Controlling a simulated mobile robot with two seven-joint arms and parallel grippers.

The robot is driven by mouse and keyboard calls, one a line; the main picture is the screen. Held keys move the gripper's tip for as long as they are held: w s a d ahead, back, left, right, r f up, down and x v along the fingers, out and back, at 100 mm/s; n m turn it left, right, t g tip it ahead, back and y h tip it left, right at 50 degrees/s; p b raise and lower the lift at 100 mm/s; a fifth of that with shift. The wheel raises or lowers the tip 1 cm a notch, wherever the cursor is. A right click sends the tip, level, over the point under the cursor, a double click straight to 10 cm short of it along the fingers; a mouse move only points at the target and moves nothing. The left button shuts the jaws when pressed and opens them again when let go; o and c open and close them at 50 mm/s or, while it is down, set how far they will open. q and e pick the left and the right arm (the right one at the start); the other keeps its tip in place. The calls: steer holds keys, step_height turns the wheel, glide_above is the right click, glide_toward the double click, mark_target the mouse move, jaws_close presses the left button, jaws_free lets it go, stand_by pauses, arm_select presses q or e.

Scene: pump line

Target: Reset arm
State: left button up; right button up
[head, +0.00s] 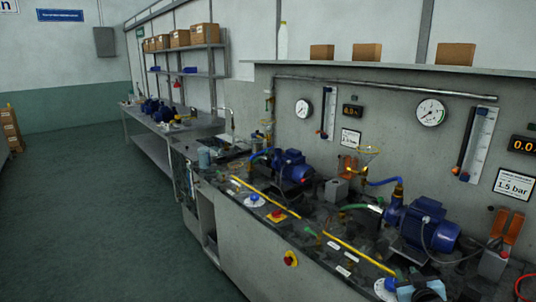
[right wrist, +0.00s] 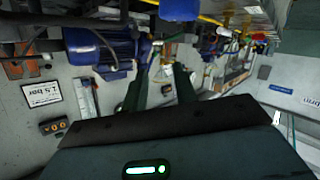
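My right gripper (right wrist: 160,88) shows in the right wrist view, which is turned upside down. Its two dark fingers stand apart with nothing between them. Its body carries a lit green light. The right blue pump (right wrist: 100,48) is to the left beyond the fingers, apart from them; it also stands on the bench in the head view (head: 422,224). In the head view I cannot make out the right gripper's fingers clearly. My left gripper is in neither view.
The bench carries another blue pump (head: 290,168), yellow pipes (head: 350,250), a blue-knobbed valve (head: 255,200) and a red-and-yellow stop button (head: 290,258). Gauges (head: 431,112) and a 1.5 bar sign (head: 514,185) are on the back panel. The green floor (head: 90,220) at left is clear.

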steer(key=s+a+f+n+g+y, duration=0.1)
steer(key=s+a+f+y, duration=0.1)
steer(key=s+a+f, duration=0.55)
steer(key=s+a+f+n+g+y, duration=0.15)
steer(key=s+a+f, duration=0.25)
steer(key=s+f, duration=0.7)
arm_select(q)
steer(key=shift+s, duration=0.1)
arm_select(e)
steer(key=s+a+m+g, duration=0.1)
steer(key=s+a, duration=0.3)
steer(key=s, duration=0.9)
steer(key=s+a+f+m+g, duration=0.1)
steer(key=s+a, duration=0.3)
steer(key=s, duration=1)
steer(key=shift+f+g+y, duration=0.3)
steer(key=shift+g+y, duration=0.15)
steer(key=shift+g, duration=0.3)
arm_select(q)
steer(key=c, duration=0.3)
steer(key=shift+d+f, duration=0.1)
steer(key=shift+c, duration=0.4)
arm_select(e)
steer(key=shift+d, duration=0.2)
